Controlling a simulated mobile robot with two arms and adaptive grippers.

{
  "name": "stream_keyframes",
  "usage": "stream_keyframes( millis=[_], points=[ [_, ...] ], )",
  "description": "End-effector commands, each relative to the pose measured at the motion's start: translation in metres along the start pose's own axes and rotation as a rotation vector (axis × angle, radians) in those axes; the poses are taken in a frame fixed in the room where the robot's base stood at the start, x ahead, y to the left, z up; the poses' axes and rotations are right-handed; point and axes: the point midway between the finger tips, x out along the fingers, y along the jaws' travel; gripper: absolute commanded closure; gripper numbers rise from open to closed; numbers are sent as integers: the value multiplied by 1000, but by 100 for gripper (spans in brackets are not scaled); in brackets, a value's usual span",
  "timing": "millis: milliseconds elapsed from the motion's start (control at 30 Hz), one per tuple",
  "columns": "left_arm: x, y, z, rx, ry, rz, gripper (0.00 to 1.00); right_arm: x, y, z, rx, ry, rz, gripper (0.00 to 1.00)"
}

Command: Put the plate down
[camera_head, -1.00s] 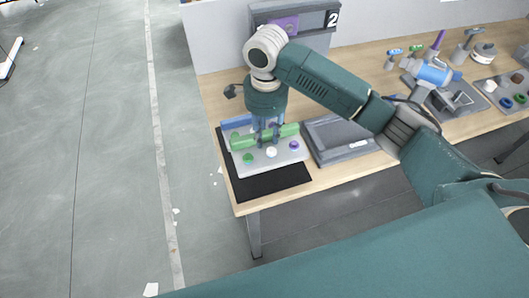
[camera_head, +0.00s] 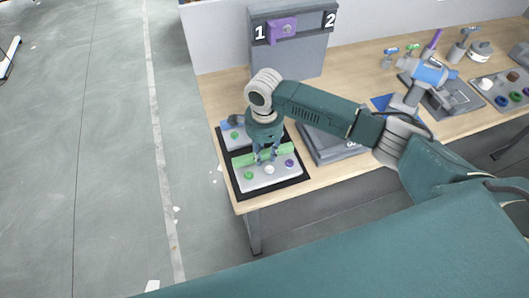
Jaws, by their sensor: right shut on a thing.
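My right gripper (camera_head: 265,158) points down and is shut on the green bar. The plate is over the black mat (camera_head: 276,189) at the table's front left corner, with a mat border showing around it. It looks flat and at or very near the mat; contact cannot be told. The gripper and wrist hide part of the plate's middle and back. My left gripper is not in view.
A grey tray (camera_head: 325,150) stands close to the right of the mat. A grey panel (camera_head: 300,60) marked 1 and 2, with a purple slider, stands behind. A blue tool (camera_head: 430,72) and a tray of colored parts (camera_head: 505,95) are farther right. My arm crosses above the table.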

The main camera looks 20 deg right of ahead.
Motion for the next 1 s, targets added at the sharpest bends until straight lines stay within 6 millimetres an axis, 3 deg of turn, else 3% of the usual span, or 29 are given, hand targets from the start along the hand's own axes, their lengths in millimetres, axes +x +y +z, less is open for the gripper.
stream_keyframes(
  millis=[67,100,200,567,667,1000],
  points=[
    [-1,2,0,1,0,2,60,0,0,1,0,-1,-1,100],
    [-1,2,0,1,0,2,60,2,0,0,0,0,1,70],
    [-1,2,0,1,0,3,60,2,0,0,0,0,0,53],
    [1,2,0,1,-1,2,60,-3,-1,0,1,0,-2,53],
    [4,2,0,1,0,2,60,-15,-1,0,1,-1,-3,53],
    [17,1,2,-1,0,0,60,-86,-2,0,0,-2,-4,53]
  ],
)
